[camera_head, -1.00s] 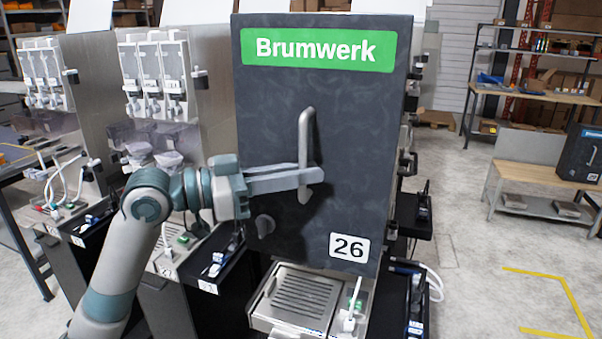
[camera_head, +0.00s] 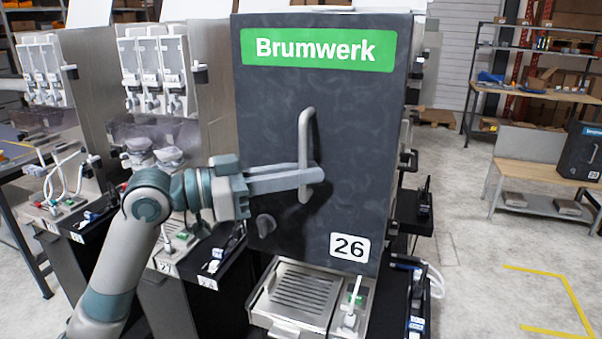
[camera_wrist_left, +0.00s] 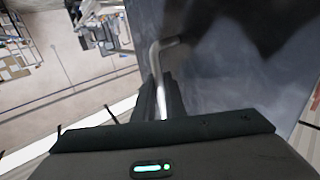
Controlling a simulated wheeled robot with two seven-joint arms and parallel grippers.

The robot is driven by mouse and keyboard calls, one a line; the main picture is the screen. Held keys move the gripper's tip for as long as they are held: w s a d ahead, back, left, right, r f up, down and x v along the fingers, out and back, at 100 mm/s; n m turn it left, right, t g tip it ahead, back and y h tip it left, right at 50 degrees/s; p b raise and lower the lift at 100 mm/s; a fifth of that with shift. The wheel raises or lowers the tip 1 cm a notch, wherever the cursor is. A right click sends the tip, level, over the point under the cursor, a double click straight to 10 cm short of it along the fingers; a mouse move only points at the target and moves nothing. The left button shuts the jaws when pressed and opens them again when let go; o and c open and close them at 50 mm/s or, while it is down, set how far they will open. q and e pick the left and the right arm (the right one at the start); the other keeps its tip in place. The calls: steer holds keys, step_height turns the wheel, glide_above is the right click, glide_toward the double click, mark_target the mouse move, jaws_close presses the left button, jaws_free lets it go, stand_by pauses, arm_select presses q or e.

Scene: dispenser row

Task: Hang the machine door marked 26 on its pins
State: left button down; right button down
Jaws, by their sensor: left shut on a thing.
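The machine door marked 26 (camera_head: 350,130) is a dark panel with a green Brumwerk label and a knob at its lower left. It stands upright in front of a machine, above a drip tray. My left gripper (camera_head: 312,176) is shut on the door's grey bar handle (camera_head: 306,135). In the left wrist view the handle (camera_wrist_left: 157,65) runs down between the fingers (camera_wrist_left: 160,98), with the door face (camera_wrist_left: 235,70) beside it. The pins are hidden behind the door, and I cannot tell whether the door touches them. My right gripper is not in view.
More dispensing machines (camera_head: 155,90) stand in a row on the left. The drip tray (camera_head: 300,290) is below the door. Another dark door (camera_head: 580,155) is on a wooden bench (camera_head: 530,172) at the right. Open floor (camera_head: 460,240) lies between.

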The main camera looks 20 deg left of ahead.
arm_select(q)
steer(key=shift+w+a+r, duration=0.1)
steer(key=shift+w, duration=0.1)
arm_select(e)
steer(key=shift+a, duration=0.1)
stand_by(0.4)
arm_select(q)
steer(key=c, duration=1.7)
jaws_free()
steer(key=shift+c, duration=0.2)
steer(key=shift+f, duration=0.25)
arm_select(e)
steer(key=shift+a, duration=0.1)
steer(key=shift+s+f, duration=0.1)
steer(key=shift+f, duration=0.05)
